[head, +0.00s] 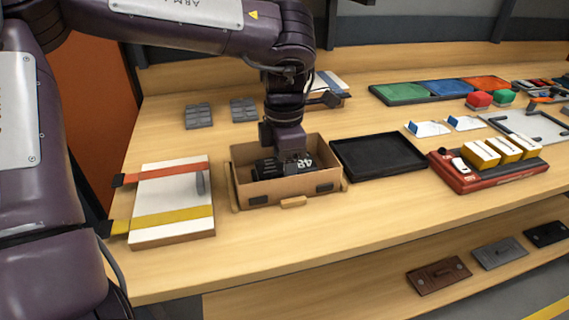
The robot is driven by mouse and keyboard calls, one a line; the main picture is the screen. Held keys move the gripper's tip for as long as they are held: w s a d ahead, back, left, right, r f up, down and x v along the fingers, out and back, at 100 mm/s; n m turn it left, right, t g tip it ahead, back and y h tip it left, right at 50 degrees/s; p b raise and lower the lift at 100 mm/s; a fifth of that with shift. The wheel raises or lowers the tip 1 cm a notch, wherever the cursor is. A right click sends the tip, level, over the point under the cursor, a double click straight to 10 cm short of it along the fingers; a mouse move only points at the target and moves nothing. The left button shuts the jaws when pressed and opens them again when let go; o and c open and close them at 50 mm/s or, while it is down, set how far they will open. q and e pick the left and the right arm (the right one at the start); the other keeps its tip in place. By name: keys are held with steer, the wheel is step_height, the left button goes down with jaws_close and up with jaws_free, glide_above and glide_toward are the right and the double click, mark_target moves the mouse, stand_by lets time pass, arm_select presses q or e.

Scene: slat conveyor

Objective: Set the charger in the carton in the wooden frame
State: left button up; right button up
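An open brown cardboard carton (273,192) stands on the wooden bench. Pieces of the light wooden frame (293,203) show along its lower front and left side. A black charger (266,168) with white "48" lettering lies inside the carton. My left gripper (291,162) reaches straight down into the carton, at the charger. Its fingertips are hidden or too dark to make out, so I cannot tell whether they are closed on the charger. My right gripper is not in view.
A black tray (378,156) stands close to the carton's right. A white board with red and yellow straps (172,203) lies to its left. A red base with yellow blocks (488,160) is farther right. Grey pads (198,116) lie behind. The front bench strip is clear.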

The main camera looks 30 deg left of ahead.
arm_select(q)
steer(key=shift+o, duration=1.2)
steer(key=shift+r, duration=0.15)
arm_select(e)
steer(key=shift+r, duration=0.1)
arm_select(q)
step_height(320, 180, up, 6)
steer(key=shift+r+p, duration=0.1)
steer(key=shift+p, duration=0.5)
step_height(320, 180, up, 6)
steer(key=shift+f+p, duration=0.1)
steer(key=shift+p, duration=1.15)
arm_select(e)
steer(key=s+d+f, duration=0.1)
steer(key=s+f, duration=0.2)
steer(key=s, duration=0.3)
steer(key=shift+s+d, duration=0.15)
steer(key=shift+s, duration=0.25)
